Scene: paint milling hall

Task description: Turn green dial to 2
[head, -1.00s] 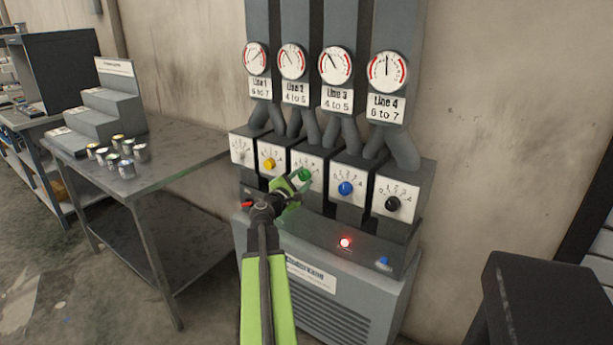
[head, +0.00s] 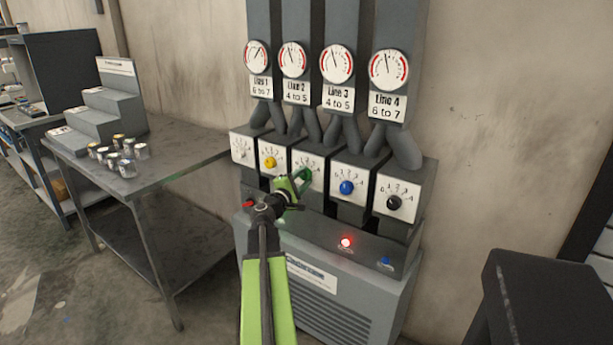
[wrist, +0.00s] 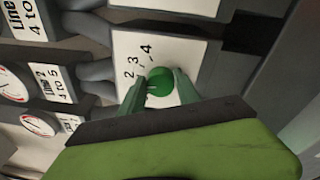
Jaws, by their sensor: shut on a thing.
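The green dial (wrist: 159,80) is a round knob on a white scale plate (wrist: 172,52) with the numbers 2, 3 and 4 readable in the wrist view. My gripper (wrist: 160,88) is shut on the dial, with a green finger on either side of it. In the head view my gripper (head: 300,181) reaches the middle box of the row and hides most of the dial. A pale pointer mark shows on the dial, but I cannot tell exactly which number it points to.
A yellow dial (head: 270,162) is left of my gripper; a blue dial (head: 346,187) and a black dial (head: 393,202) are to its right. Gauges hang above, including Line 3 (head: 336,63). A red lamp (head: 346,242) glows below. A metal table (head: 180,160) stands left.

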